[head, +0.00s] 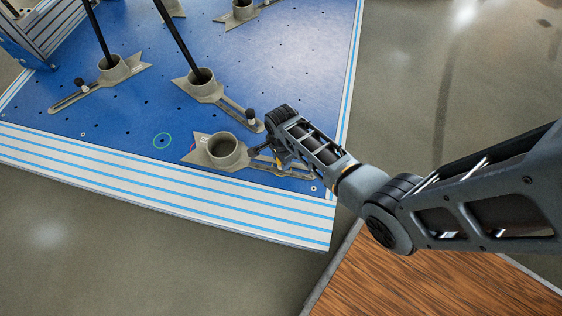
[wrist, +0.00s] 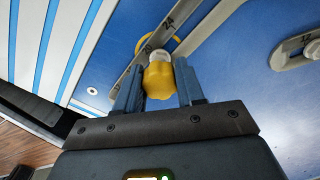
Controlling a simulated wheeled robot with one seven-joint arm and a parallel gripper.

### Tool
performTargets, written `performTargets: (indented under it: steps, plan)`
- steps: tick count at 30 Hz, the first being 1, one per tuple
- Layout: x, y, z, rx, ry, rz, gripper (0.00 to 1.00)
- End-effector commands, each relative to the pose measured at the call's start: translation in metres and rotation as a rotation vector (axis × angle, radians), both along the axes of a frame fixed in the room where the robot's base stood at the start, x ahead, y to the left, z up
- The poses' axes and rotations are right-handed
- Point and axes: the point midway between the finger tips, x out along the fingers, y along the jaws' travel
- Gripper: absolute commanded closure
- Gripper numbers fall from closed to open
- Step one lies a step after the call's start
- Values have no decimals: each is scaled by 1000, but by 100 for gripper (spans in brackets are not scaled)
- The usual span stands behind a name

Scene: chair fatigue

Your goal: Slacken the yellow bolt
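The yellow bolt (wrist: 158,80) has a lobed knob head and stands at the slotted bar of a grey clamp fixture, with a yellow ring behind it. In the wrist view my gripper (wrist: 160,88) has one blue finger on each side of the knob, both seeming to touch it, so it looks shut on the bolt. In the head view my gripper (head: 268,150) is low over the slotted arm of the front fixture (head: 226,150), beside its round cup. The bolt is mostly hidden there by my gripper.
The fixture lies near the front right corner of a blue perforated table (head: 120,125) with a striped white edge (head: 150,180). Another fixture (head: 203,85) with a black rod and dark knob stands just behind. A wooden surface (head: 420,280) is at the lower right.

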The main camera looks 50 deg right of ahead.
Motion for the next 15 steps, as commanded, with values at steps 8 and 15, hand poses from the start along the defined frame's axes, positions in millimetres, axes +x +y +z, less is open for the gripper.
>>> performTargets:
  steps: [8,15]
  plan:
    - [0,0,0,0,0,1,90]
    - [0,0,2,0,0,96,94]
